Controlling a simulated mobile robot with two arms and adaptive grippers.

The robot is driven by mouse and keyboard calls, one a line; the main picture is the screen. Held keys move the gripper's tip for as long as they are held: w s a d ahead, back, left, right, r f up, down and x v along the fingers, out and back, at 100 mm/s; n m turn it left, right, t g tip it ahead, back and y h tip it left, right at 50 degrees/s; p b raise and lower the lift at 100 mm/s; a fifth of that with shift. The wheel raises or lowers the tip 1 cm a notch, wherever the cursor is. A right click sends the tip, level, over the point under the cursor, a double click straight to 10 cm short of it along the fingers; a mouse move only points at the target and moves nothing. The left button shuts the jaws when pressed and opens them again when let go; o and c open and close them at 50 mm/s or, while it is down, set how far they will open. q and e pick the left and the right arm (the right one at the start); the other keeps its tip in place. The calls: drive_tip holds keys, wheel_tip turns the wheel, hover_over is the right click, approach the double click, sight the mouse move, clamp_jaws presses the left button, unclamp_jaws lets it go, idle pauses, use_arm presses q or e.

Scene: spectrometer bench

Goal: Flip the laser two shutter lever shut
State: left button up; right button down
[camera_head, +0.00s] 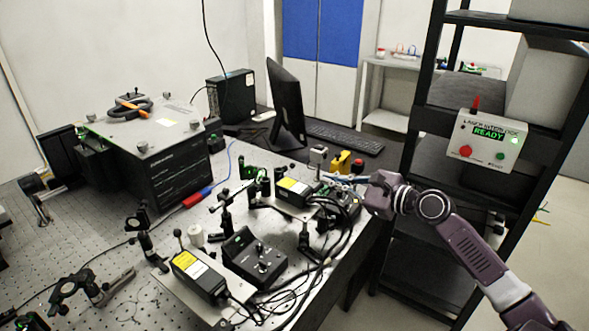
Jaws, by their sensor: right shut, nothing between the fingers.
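Two black laser boxes with yellow-and-white labels stand on the optical table (330,270): a near laser (198,272) at the front and a far laser (295,188) near the right edge. I cannot read which is laser two. A thin lever with a round knob (178,234) stands upright beside the near laser. A post with a light grey block (318,156) rises behind the far laser; I cannot tell whether it is its shutter lever. My right gripper (335,179) is shut and empty, beside the far laser's right end; its fingertips are small and partly merged with the clutter. My left gripper is out of view.
A control box (256,258) with knobs sits between the lasers. Loose black cables (320,262) run along the table's right edge. A yellow-and-black device (340,161) stands close behind my right gripper.

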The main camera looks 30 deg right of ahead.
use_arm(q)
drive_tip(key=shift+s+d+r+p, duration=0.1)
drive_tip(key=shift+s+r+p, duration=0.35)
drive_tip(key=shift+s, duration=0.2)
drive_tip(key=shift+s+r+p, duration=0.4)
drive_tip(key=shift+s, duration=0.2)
use_arm(e)
drive_tip(key=x, duration=0.9)
drive_tip(key=shift+w, duration=0.2)
